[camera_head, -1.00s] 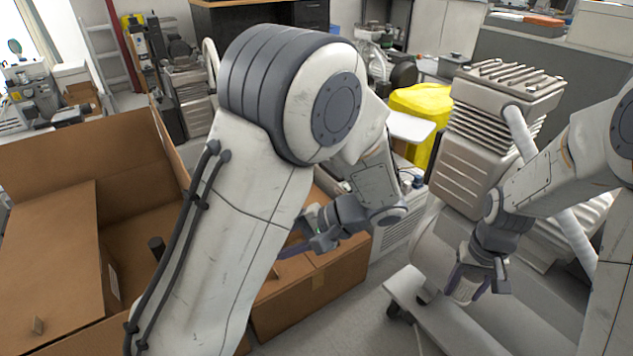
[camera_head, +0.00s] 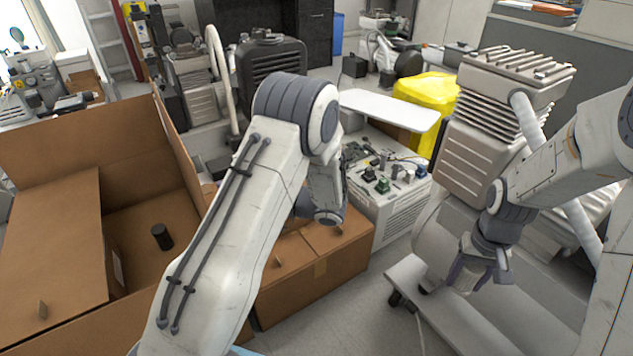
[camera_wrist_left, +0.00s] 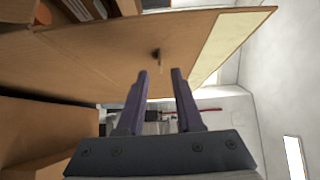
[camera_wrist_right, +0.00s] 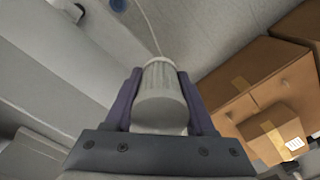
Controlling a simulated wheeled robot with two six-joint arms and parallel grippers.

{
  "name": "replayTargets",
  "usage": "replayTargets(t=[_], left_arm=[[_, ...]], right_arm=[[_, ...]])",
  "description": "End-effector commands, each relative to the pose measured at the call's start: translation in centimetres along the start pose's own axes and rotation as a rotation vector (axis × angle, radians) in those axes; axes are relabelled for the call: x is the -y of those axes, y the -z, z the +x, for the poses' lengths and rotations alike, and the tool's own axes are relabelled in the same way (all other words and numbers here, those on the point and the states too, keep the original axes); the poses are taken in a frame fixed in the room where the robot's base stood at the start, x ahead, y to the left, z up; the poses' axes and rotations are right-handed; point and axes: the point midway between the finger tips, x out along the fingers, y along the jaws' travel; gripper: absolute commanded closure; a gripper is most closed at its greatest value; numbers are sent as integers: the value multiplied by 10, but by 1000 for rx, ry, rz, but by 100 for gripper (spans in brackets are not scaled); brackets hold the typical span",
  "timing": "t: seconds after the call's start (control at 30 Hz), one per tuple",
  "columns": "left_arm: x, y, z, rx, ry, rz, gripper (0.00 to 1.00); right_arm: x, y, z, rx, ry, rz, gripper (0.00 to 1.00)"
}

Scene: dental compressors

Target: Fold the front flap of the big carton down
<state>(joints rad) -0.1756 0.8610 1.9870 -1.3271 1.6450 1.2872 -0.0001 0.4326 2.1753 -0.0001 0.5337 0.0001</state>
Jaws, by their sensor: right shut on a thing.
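The big carton (camera_head: 85,145) stands open at the left of the head view, its walls or flaps raised. A brown panel with a small tab (camera_head: 50,250) lies across its left part. My left arm covers its right front, so I cannot tell how the front flap stands. My left gripper (camera_wrist_left: 161,71) is open and empty in its wrist view, facing a cardboard panel (camera_wrist_left: 110,55) with a small tab just beyond the fingertips; the head view hides this gripper. My right gripper (camera_head: 478,272) is shut on a pale ribbed cylinder (camera_wrist_right: 160,98), away from the carton.
A dark cylinder (camera_head: 161,237) stands inside the big carton. A smaller closed carton (camera_head: 310,285) sits right of my left arm. A white cabinet with small parts on top (camera_head: 395,205) stands behind it. A large compressor (camera_head: 485,150) is at the right.

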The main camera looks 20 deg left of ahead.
Motion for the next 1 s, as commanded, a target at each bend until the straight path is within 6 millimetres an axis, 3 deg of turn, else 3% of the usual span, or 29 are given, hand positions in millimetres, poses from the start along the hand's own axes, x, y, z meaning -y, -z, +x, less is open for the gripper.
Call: replayTargets(t=[0.23, 0.6, 0.63, 0.7, 1.0], left_arm=[[-1, 0, 32, 2, -1, 0, 65], [0, 0, 37, 0, -1, 1, 65], [0, 0, 37, 0, -1, 1, 73], [0, 0, 37, 0, -1, 1, 99], [0, 0, 37, 0, -2, 1, 100]], right_arm=[[0, 0, 8, 0, 0, 0, 100], [0, 0, 9, 0, 0, 0, 100], [0, 0, 9, 0, 0, 0, 100], [0, 0, 9, 0, 0, 0, 100], [0, 0, 9, 0, 0, 0, 100]])
